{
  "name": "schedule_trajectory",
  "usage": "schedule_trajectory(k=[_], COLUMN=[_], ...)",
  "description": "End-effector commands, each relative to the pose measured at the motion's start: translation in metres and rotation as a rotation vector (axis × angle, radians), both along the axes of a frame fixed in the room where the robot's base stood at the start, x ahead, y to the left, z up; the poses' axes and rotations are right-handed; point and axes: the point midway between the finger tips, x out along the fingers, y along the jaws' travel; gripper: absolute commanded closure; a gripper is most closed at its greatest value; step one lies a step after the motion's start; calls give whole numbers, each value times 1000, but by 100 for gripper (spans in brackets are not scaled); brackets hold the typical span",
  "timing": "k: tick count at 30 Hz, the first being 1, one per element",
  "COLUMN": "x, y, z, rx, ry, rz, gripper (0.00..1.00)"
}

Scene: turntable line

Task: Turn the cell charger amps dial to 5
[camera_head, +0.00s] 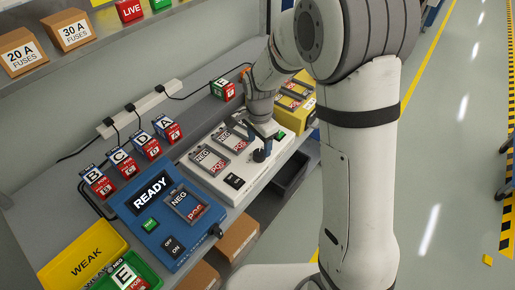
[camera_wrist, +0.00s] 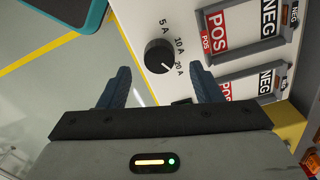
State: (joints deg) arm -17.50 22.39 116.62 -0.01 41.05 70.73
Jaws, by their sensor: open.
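The cell charger (camera_head: 221,183) is a white unit on the bench in the head view, with NEG/POS cell slots on top. Its amps dial (camera_wrist: 158,56) is a round black knob in the wrist view, with 5 A, 10 A and 20 A printed beside it. Its white pointer mark faces lower right, nearest the 20 A label (camera_wrist: 186,69). My gripper (camera_wrist: 161,78) is open, its two blue fingers apart and empty, with the dial beyond and between the tips. I see no contact.
A blue READY tester (camera_head: 150,225) with a cell stands left of the charger. Labelled cells A to D (camera_head: 167,130) and a power strip (camera_head: 140,108) line the back. Yellow WEAK (camera_head: 78,262) and green bins are at front left.

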Motion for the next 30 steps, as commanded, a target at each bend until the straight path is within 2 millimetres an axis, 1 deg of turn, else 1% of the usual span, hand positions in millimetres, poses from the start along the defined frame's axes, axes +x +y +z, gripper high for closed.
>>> schedule_trajectory(k=[1,3,7,12,18,30], x=[-1,-1,-1,-1,0,0], y=[0,0,0,0,0,1], z=[-9,-19,-33,-40,-40,-40], rx=[-2,-1,0,0,1,1], ry=[4,3,2,0,-1,-1], rz=[0,1,2,2,3,4], gripper=[41,41,41,41,41,74])
